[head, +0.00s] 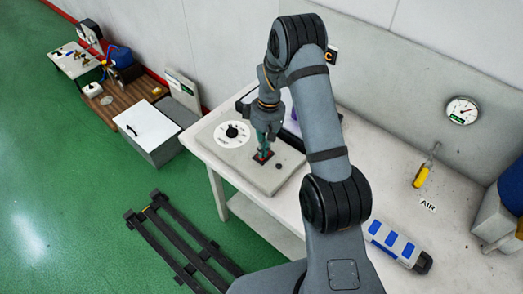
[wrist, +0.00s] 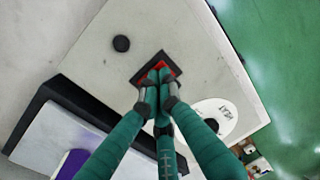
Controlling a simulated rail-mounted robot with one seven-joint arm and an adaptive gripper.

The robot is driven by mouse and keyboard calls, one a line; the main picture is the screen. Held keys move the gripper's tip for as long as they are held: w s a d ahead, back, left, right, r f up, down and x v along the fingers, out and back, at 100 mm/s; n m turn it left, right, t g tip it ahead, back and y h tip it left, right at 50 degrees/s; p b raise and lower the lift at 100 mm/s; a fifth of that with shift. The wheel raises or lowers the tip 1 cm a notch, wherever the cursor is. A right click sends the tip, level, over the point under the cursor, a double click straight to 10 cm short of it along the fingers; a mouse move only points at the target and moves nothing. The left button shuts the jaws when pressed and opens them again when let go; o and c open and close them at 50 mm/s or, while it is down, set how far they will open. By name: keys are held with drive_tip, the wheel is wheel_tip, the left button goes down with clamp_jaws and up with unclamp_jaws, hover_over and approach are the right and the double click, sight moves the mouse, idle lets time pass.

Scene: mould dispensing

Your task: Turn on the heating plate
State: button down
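The heating plate (head: 238,158) is a pale slab on the table. It carries a white round dial with a black knob (head: 232,132), a small black button (head: 279,166) and a red switch in a black frame (head: 264,156). In the wrist view the red switch (wrist: 170,67) lies right under my fingertips, and part of it is hidden by them. My gripper (wrist: 160,76) points down with its green fingers drawn together, nothing held between them. It is at or just above the switch; I cannot tell whether it touches. The dial (wrist: 215,118) is partly hidden by a finger.
A black-edged tray (wrist: 32,118) with a purple item (wrist: 73,163) lies beside the plate. A grey box (head: 150,130) stands left of the table.

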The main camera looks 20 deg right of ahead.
drive_tip(key=shift+d+f, duration=0.25)
drive_tip(key=shift+d, duration=0.1)
wheel_tip(320, 180, up, 14)
drive_tip(key=p, duration=0.1)
drive_tip(key=shift+w+d+r+p, duration=0.2)
drive_tip(key=shift+w+d+p, duration=0.2)
drive_tip(key=shift+w, duration=0.05)
